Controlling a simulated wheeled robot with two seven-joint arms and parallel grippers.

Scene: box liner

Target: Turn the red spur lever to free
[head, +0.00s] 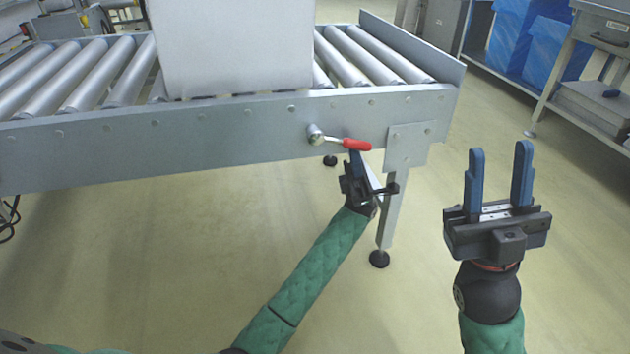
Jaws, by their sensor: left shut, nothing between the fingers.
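The red spur lever (352,143) has a red grip and a metal hub (314,135) on the side rail of the roller conveyor. It points right, nearly level, tilted slightly down at its right end. My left gripper (355,156) is shut, with its fingertips just below the red grip. I cannot tell whether the fingertips touch the grip. My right gripper (497,178) is open and empty, to the right of the conveyor leg, fingers pointing up in the picture.
The conveyor's grey side rail (200,145) spans the left and middle. A large pale box (235,45) stands on the rollers. A plate (410,143) and leg (391,220) are right of the lever. A workbench (600,30) stands at the back right. The floor between is clear.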

